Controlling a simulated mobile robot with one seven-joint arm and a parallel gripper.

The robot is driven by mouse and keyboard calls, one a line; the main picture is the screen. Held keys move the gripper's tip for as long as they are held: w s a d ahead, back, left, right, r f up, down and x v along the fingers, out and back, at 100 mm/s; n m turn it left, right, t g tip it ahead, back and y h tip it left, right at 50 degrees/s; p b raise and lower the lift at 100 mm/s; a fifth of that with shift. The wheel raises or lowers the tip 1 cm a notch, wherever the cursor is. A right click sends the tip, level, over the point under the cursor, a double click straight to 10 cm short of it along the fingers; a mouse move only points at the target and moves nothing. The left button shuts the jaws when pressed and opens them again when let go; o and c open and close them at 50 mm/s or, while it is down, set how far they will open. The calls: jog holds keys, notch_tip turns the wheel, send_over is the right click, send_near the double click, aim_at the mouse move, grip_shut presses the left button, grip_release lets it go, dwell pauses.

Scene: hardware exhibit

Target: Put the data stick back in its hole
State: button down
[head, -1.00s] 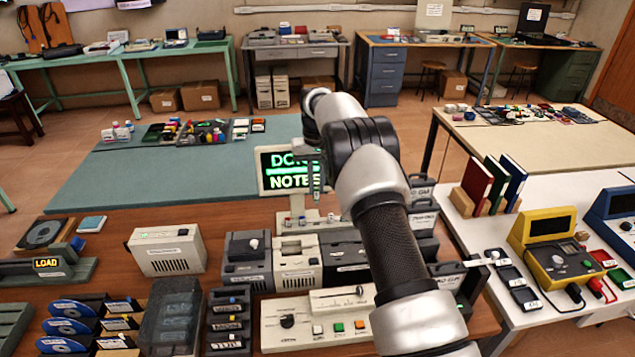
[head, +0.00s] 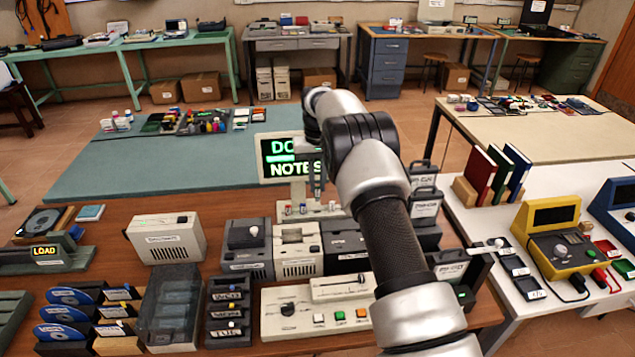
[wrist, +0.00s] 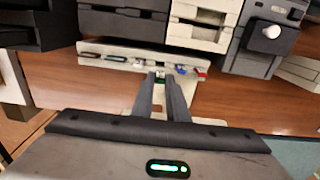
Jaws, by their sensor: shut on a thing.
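My gripper (wrist: 162,82) points down at the small white stick holder (wrist: 115,59) and is shut on a small data stick (wrist: 160,75) with a green patch, mostly hidden by the fingers. In the head view my gripper (head: 317,196) hangs in front of the lit screen (head: 276,165), over the holder (head: 312,215). Other sticks stand in the holder, including a blue one (wrist: 181,69) and a red one (wrist: 202,72). The held stick is at the holder's row, between the dark sticks and the blue one. I cannot tell whether its tip is in a hole.
Grey and cream device boxes (head: 297,252) stand close in front of the holder. A control panel (head: 318,308) with coloured buttons is nearer. Disc racks (head: 70,318) are at the left. A white table (head: 480,222) with a yellow meter (head: 560,257) is at the right.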

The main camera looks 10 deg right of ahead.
aim_at(318, 198)
jog(key=shift+f, duration=0.55)
dwell(1.4)
jog(key=shift+f+b, duration=1.5)
jog(key=shift+f, duration=1.05)
jog(key=c, duration=1.7)
grip_release()
jog(key=shift+o, duration=0.2)
jog(key=shift+r, duration=0.15)
jog(key=shift+r+p, duration=2.2)
jog(key=shift+r, duration=1.65)
